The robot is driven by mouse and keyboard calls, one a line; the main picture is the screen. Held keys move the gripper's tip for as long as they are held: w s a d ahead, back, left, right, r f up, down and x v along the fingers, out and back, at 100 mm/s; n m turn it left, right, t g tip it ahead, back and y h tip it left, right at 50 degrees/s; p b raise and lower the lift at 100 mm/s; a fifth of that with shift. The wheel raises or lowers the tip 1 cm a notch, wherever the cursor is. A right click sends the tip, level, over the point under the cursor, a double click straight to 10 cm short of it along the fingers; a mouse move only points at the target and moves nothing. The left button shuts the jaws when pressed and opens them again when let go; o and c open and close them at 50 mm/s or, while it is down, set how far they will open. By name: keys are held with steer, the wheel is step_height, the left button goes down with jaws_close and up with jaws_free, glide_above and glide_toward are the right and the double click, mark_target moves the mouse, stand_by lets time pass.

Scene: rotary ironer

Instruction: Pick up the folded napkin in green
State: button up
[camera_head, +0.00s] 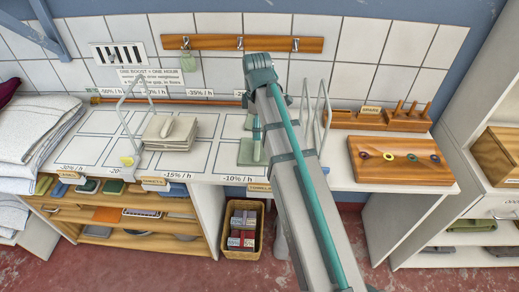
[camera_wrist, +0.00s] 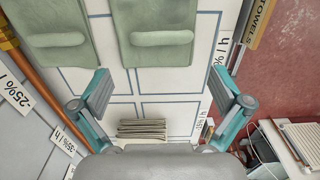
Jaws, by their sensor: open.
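A green folded napkin (camera_wrist: 157,35) with a raised roll across its top lies flat at the top of the wrist view. A second, similar green napkin (camera_wrist: 48,35) lies to its left. In the head view one green napkin (camera_head: 246,152) shows on the table, partly covered by my arm. My gripper (camera_wrist: 165,92) is open and empty, its two fingers wide apart. In the wrist view the right-hand napkin is beyond the fingertips, roughly between them across the picture. I cannot tell the gripper's height. In the head view my arm hides most of the gripper.
A beige folded stack (camera_head: 170,138) lies on the table (camera_head: 200,157) beside a wire divider (camera_head: 128,120). Another wire divider (camera_head: 322,105) stands right of my arm. A wooden board with coloured rings (camera_head: 400,162) is at right. White towels (camera_head: 35,130) are piled at left.

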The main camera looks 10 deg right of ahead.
glide_above(257, 148)
step_height(257, 148, down, 4)
steer(key=shift+f+p, duration=0.1)
steer(key=shift+p, duration=0.25)
steer(key=shift+f+p, duration=1)
steer(key=shift+f, duration=1.6)
steer(key=shift+s, duration=0.1)
steer(key=c, duration=0.7)
